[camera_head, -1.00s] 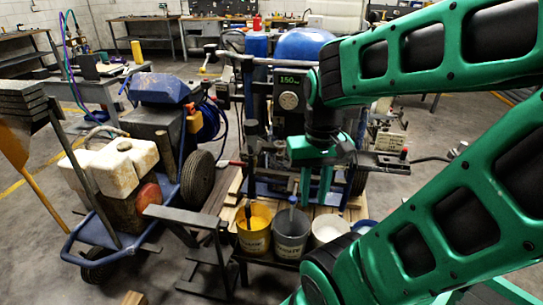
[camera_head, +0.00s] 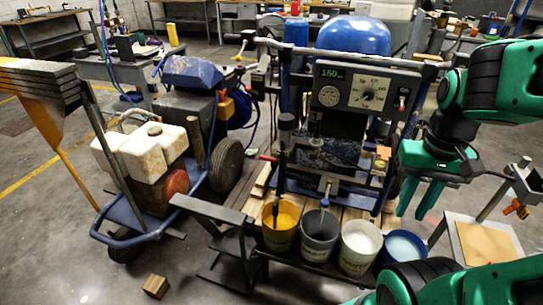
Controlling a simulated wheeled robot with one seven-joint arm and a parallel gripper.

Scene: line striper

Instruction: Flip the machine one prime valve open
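The striping machine (camera_head: 345,125) stands in the middle, with a lit green "150" display (camera_head: 333,73), a gauge and a dial on its front panel. A small red-tipped lever (camera_head: 268,157) sticks out at its left side, above the buckets. A pale metal fitting (camera_head: 328,188) shows low on its front. I cannot tell for sure which part is the prime valve. My gripper (camera_head: 418,208) hangs to the right of the machine, fingers pointing down and apart, with nothing between them. It appears clear of the machine.
Yellow (camera_head: 281,238), grey (camera_head: 319,247), white (camera_head: 358,257) and blue-rimmed (camera_head: 400,260) buckets stand in front of the machine. A blue cart with white tanks (camera_head: 140,150) is at left, a dark metal stand (camera_head: 232,250) front centre, a small table (camera_head: 485,245) at right. A wooden block (camera_head: 156,286) lies on the floor.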

